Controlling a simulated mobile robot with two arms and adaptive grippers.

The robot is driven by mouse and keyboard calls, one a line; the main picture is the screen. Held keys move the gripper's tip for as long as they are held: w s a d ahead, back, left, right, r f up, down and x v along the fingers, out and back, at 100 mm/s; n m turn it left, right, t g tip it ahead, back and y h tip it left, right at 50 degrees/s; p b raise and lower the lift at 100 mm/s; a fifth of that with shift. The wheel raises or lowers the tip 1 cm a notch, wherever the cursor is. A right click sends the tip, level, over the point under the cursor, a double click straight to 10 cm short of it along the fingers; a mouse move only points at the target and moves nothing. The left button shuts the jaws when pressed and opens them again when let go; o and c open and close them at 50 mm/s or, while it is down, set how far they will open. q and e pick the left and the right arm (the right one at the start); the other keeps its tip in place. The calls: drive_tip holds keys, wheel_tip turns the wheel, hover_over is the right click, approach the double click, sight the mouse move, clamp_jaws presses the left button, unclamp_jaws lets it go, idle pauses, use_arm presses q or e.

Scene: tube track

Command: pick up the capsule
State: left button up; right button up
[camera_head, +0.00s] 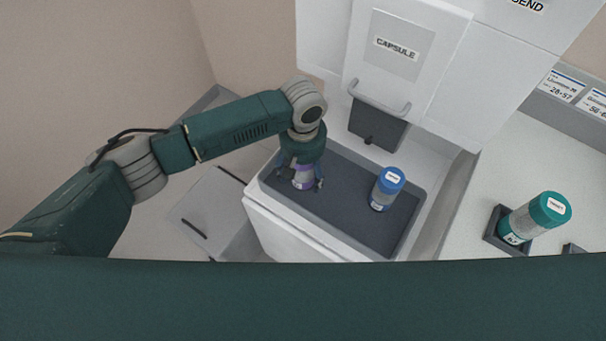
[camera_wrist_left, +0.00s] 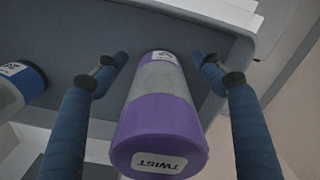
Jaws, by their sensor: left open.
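A purple-capped capsule (camera_head: 303,178) stands in the grey tray (camera_head: 345,222), under my left gripper. In the left wrist view the purple capsule (camera_wrist_left: 160,115) has a clear grey middle and a cap labelled "TWIST". My left gripper (camera_head: 304,184) is open, with one finger on each side of the capsule. In the wrist view its fingertips (camera_wrist_left: 160,62) show gaps to the capsule on both sides. A blue-capped capsule (camera_head: 386,189) stands to the right in the same tray, and part of it shows at the left edge of the wrist view (camera_wrist_left: 22,85). My right gripper is not in view.
A white panel labelled "CAPSULE" (camera_head: 395,48) with a bar handle (camera_head: 380,100) rises behind the tray. The tray's front right part is clear.

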use_arm(q)
drive_tip(key=c, duration=1.4)
wheel_tip(320, 180, up, 19)
drive_tip(key=shift+d+f+b, duration=0.1)
drive_tip(key=shift+f+b, duration=0.05)
drive_tip(key=shift+b, duration=0.45)
drive_tip(key=shift+r, duration=0.65)
